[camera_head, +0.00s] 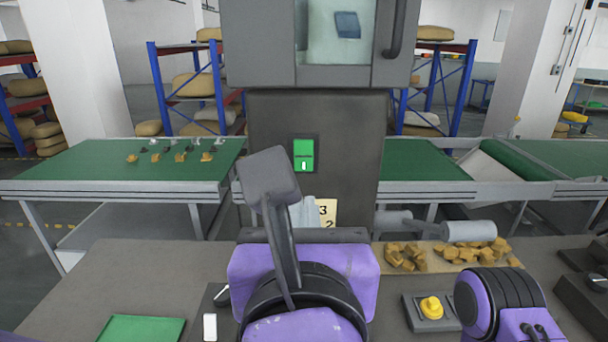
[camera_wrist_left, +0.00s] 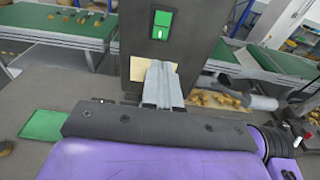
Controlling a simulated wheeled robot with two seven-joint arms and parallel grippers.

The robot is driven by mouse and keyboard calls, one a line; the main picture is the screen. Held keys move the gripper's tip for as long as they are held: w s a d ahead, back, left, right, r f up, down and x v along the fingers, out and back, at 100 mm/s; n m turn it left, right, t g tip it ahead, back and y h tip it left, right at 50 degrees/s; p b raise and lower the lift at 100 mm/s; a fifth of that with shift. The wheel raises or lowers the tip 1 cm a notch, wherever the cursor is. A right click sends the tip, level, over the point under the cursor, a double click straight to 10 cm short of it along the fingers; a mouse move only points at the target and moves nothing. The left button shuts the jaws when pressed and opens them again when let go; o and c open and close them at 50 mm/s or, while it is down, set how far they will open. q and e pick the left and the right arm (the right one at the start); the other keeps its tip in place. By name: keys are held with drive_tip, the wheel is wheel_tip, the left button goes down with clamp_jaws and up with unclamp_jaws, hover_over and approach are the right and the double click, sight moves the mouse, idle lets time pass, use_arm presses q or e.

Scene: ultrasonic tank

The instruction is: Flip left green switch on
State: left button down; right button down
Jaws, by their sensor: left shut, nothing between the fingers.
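One green switch (camera_head: 304,155) with a small white part at its lower half is set in the front of the dark grey cabinet (camera_head: 350,130). It also shows in the left wrist view (camera_wrist_left: 162,25), near the top. My left gripper (camera_head: 304,211) is shut and empty, its light grey fingers pointing at the cabinet below the switch. The fingers also show in the left wrist view (camera_wrist_left: 161,75); they look apart from the switch. No second green switch is in view. My right gripper is not in view.
A paper with numbers (camera_head: 328,212) is on the cabinet behind the fingers. Green-topped conveyor tables (camera_head: 90,165) stand on both sides. A yellow knob (camera_head: 431,307) and brown blocks (camera_head: 405,256) are on the near table, right. A green plate (camera_head: 140,329) lies left.

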sight(303, 169)
use_arm(q)
drive_tip(key=w, duration=0.4)
drive_tip(key=w+f+p, duration=0.1)
drive_tip(key=w, duration=0.2)
drive_tip(key=w+p, duration=0.1)
drive_tip(key=w, duration=0.3)
drive_tip(key=shift+w+f, duration=0.2)
drive_tip(key=shift+w, duration=0.25)
drive_tip(key=shift+f, duration=0.1)
